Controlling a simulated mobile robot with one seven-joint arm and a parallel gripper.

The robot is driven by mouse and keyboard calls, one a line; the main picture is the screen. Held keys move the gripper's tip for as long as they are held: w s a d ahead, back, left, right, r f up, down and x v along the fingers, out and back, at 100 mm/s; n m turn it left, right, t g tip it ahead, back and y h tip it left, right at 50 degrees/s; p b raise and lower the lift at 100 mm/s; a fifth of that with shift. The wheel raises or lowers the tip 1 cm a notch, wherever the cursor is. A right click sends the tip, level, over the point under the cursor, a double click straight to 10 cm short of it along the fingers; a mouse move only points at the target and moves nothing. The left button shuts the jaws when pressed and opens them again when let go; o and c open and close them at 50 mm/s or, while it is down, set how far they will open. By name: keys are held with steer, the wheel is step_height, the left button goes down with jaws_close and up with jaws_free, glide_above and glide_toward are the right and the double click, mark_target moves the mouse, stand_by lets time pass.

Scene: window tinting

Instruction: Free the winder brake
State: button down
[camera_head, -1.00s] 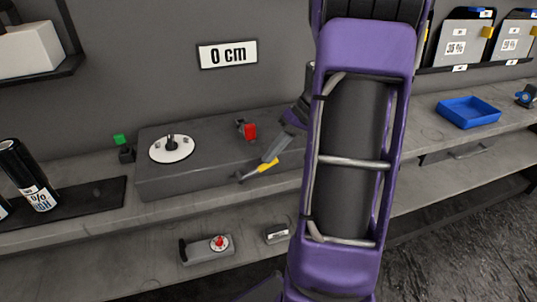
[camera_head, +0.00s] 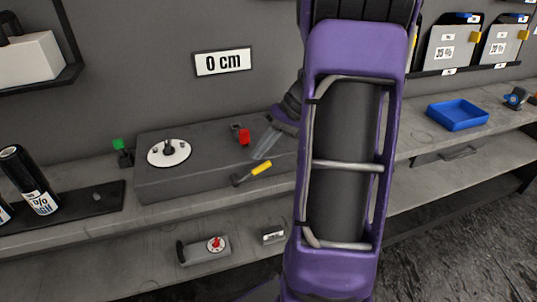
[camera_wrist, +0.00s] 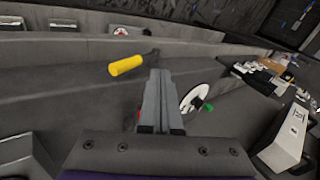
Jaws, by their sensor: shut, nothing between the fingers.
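A lever with a yellow handle (camera_head: 261,168) and a dark end sits at the front edge of the grey winder box (camera_head: 200,187). The yellow handle also shows in the wrist view (camera_wrist: 126,65), left of my fingertips. My gripper (camera_head: 259,157) is shut and empty, just above and behind the handle; it appears apart from it. In the wrist view my gripper (camera_wrist: 156,72) points toward the lever's dark end. A white disc (camera_head: 182,153) with a dark spindle is on the box top. A red part (camera_head: 244,136) stands behind my gripper. No label shows which part is the brake.
A green-topped block (camera_head: 118,145) stands left of the box. A grey device with a red knob (camera_head: 215,244) is on the lower shelf. A blue tray (camera_head: 457,115) is at right. My arm hides the bench's middle.

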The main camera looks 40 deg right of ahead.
steer(key=v, duration=1)
steer(key=shift+d+f+p, duration=0.25)
steer(key=shift+d+p, duration=0.05)
